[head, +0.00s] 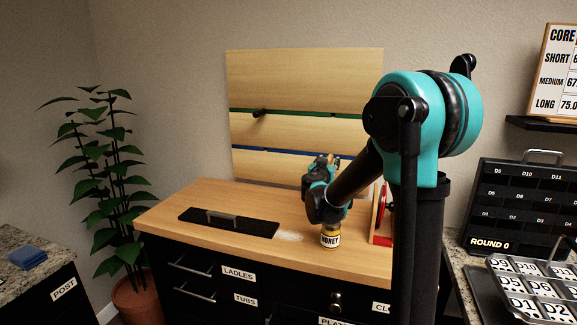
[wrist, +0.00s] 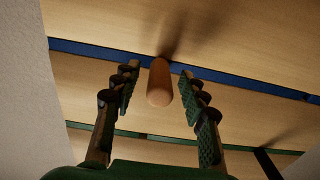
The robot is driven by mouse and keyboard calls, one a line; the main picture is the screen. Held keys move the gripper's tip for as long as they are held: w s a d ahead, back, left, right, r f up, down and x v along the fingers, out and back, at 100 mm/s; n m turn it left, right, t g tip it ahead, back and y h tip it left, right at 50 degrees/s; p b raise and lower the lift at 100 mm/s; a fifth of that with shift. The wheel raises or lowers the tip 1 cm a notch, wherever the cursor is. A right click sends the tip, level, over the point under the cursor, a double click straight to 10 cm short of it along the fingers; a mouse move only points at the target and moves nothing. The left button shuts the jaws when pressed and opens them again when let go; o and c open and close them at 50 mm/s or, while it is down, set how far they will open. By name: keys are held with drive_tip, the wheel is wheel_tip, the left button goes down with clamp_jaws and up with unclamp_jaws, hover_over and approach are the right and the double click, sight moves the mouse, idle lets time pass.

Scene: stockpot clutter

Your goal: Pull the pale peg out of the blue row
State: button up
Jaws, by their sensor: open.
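The pale peg (wrist: 159,85) is a rounded, peach-coloured wooden peg. In the wrist view it sticks out from the blue row (wrist: 90,52) of the wooden wall board towards the camera. My gripper (wrist: 158,88) is open, with one green-padded finger on each side of the peg. A gap shows between the peg and each finger. In the head view my gripper (head: 322,168) is in front of the blue row (head: 262,152), and the arm hides the peg there.
A dark peg (head: 260,113) sits in the green row (head: 290,113) above. On the wooden counter (head: 180,205) below are a black plate with a handle (head: 225,222) and a honey jar (head: 330,236) under my arm. A red-edged object (head: 385,205) stands to the right.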

drive_tip(key=shift+x, duration=1.2)
clamp_jaws()
drive_tip(key=shift+s, duration=0.1)
idle(0.4)
drive_tip(key=shift+v, duration=2.95)
